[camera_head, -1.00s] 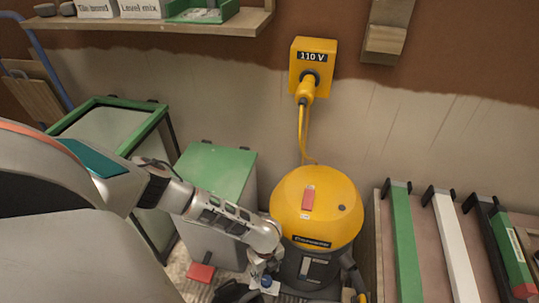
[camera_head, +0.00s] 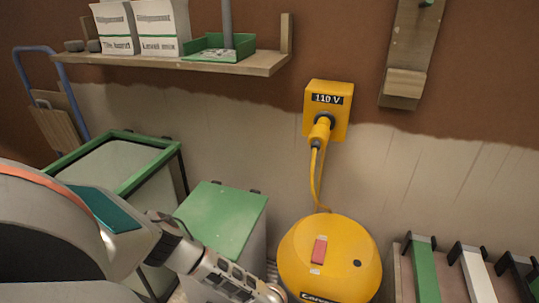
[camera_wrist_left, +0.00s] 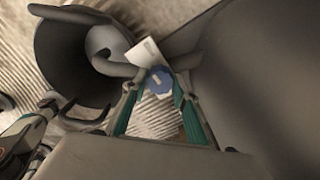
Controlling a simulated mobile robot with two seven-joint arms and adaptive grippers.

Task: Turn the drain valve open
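The yellow-topped vacuum (camera_head: 340,262) with a red switch stands at the bottom of the head view; its lower body is cut off there. In the left wrist view its dark body (camera_wrist_left: 255,75) seems to fill the right side. A small blue knob (camera_wrist_left: 159,80), seemingly the drain valve, has a pale tag behind it. My left gripper (camera_wrist_left: 160,86) has its teal-padded fingers on either side of the knob. I cannot tell whether the pads press on it. In the head view, my left gripper lies below the picture. My right gripper is not seen.
A yellow 110 V box (camera_head: 328,108) on the wall holds the plugged-in cable (camera_head: 315,175). A green-topped box (camera_head: 222,220) stands left of the vacuum and a rack (camera_head: 403,280) right. A shelf (camera_head: 190,62) hangs above. A dark rounded part (camera_wrist_left: 65,60) lies near the fingers.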

